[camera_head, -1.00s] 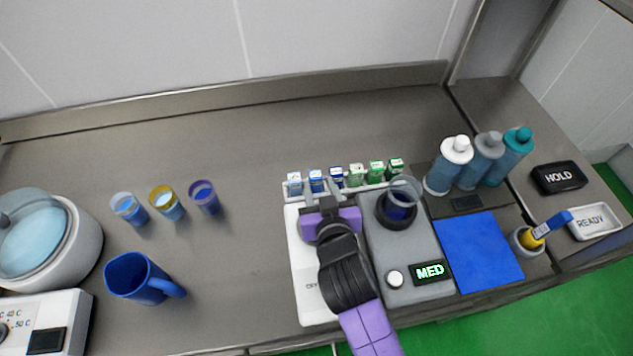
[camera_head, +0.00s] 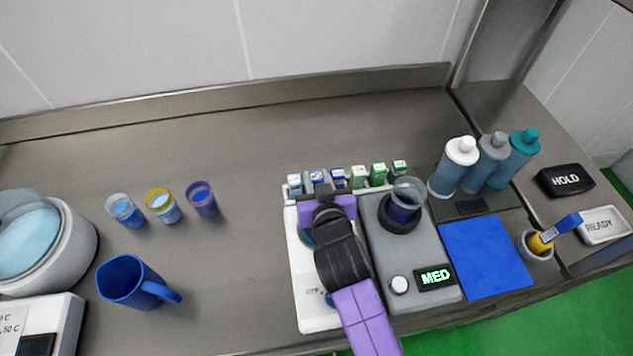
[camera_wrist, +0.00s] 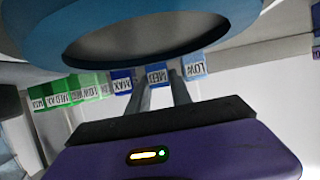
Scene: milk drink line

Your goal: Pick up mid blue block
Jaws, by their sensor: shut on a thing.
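The mid blue block (camera_wrist: 157,75), marked MED, is between the two fingers of my gripper (camera_wrist: 164,92) in the wrist view. In the head view this block (camera_head: 317,177) is second from the left in the row, with my gripper (camera_head: 318,189) shut on it from the front. I cannot tell whether it is lifted. The light blue LOW block (camera_wrist: 194,65) is on one side of it and the dark blue MAX block (camera_wrist: 121,80) on the other. My wrist hides part of the rack (camera_head: 292,195).
Several green blocks (camera_head: 378,173) continue the row to the right. A grey machine with a MED display (camera_head: 435,277) holds a dark cup (camera_head: 404,203) beside my arm. Bottles (camera_head: 455,165) stand farther right. The counter left of the rack is clear up to three small cups (camera_head: 162,206).

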